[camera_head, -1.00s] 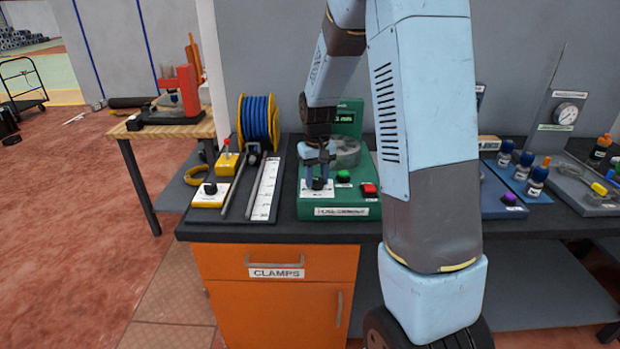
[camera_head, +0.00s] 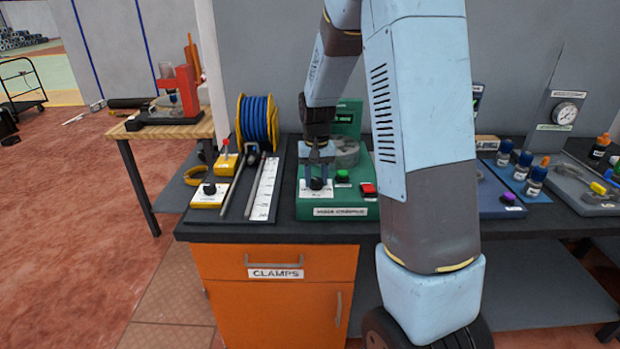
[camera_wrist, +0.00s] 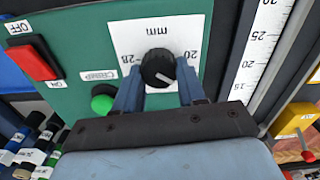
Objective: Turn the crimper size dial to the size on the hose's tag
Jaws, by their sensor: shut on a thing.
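The green hose crimper (camera_head: 335,211) stands on the bench in the head view. Its black size dial (camera_head: 316,183) sits on a white plate at the front left. In the wrist view the dial (camera_wrist: 158,68) sits on the plate (camera_wrist: 185,30) marked mm, with 28 and 20 legible; its white pointer line runs toward the picture's lower right. My gripper (camera_wrist: 160,88) is shut on the dial, one blue finger on each side. The crimper's display (camera_head: 344,118) is partly hidden by my arm and its reading is unclear. I cannot make out a tagged hose.
A green button (camera_head: 343,176) and a red ON/OFF switch (camera_head: 368,189) are right of the dial. A white ruler (camera_head: 264,188), a yellow switch box (camera_head: 209,195) and a blue hose reel (camera_head: 258,121) stand left. My arm hides the bench's middle.

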